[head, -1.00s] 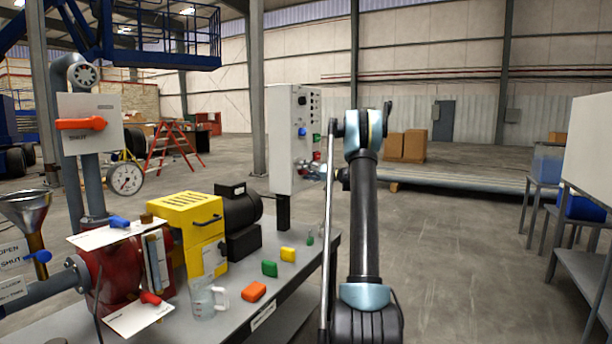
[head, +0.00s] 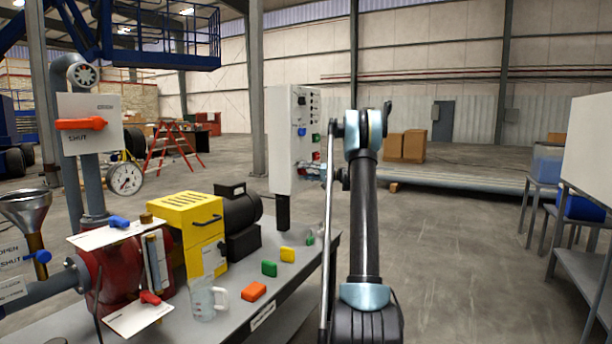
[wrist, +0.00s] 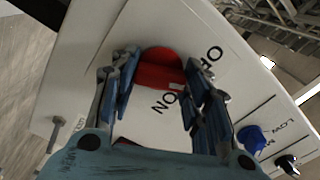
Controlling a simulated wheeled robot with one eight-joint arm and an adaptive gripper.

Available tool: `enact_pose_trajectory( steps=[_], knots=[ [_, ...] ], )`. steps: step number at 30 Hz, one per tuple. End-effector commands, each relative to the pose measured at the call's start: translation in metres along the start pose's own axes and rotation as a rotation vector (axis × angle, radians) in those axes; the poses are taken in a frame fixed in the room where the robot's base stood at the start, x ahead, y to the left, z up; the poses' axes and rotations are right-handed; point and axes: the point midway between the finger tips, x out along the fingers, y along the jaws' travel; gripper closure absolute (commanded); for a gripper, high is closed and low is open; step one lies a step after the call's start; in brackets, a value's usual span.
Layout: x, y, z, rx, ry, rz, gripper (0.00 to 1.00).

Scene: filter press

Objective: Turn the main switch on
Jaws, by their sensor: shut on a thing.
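The main switch is a red knob (wrist: 160,68) on the pale control panel (wrist: 90,40), with the words ON and OFF printed beside it. A white mark on the knob's edge lies close to the ON lettering; I cannot tell its exact position. My gripper (wrist: 158,88) has one blue finger on each side of the knob and is shut on it. In the head view the panel (head: 284,140) stands on a post at the table's far end. My gripper (head: 312,172) is at its lower right face and hides the switch there.
A blue knob (wrist: 252,137) and a black knob (wrist: 288,165) sit on the panel to the right of my gripper. On the table are a yellow pump unit (head: 200,225), a clear jug (head: 203,298) and coloured blocks, including an orange one (head: 254,291).

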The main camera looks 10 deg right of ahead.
Motion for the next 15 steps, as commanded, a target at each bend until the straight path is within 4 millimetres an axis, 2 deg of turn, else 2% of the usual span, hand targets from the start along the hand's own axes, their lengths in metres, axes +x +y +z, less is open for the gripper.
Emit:
enact_pose_trajectory(
  steps=[15],
  knots=[
    [-0.0004, 0.0026, -0.0006, 0.49, 0.003, 0.004, 0.81]
  ],
)
